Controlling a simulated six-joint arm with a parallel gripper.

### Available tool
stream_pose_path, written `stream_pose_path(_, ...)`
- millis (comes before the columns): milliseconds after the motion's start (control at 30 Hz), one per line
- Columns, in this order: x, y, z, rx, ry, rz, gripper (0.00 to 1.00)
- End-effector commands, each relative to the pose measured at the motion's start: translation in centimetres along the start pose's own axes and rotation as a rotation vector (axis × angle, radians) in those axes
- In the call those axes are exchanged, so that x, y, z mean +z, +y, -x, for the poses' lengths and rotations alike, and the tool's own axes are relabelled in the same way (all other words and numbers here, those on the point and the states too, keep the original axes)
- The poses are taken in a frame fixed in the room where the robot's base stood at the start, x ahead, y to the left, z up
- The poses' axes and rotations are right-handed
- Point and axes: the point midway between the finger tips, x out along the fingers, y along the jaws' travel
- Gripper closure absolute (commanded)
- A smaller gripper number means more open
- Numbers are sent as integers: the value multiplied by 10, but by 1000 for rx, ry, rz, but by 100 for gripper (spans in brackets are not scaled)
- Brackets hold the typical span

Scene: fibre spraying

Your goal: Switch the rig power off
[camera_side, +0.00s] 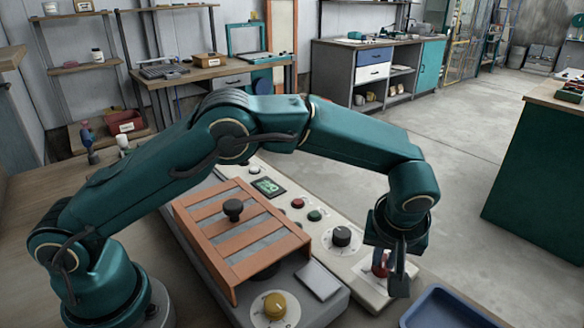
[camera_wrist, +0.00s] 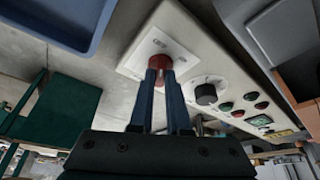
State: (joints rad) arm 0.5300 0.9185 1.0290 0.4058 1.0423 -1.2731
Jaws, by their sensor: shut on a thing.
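A red rotary knob (camera_side: 378,266) sits on a white plate at the near right end of the pale control panel (camera_side: 348,270). My gripper (camera_side: 390,278) points down at it, with its fingers around the knob. In the wrist view the red knob (camera_wrist: 160,64) shows at the tips of my two fingers (camera_wrist: 161,78), which are shut on it. The white plate (camera_wrist: 172,45) carries small marks beside the knob, too small to read. The fingers hide part of the knob, so I cannot tell which way it is turned.
A black dial (camera_side: 341,237), a green button (camera_side: 315,215), a red button (camera_side: 298,203) and a lit green screen (camera_side: 268,186) line the panel. An orange slatted frame (camera_side: 228,243) and a yellow knob (camera_side: 275,305) lie left. A blue tray (camera_side: 412,316) stands close right.

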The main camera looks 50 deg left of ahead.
Motion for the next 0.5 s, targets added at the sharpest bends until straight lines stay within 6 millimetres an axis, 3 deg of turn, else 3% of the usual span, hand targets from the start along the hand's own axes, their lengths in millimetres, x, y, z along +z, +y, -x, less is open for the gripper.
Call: stream_pose_path(500,1,0,0,-27,-4,61,100)
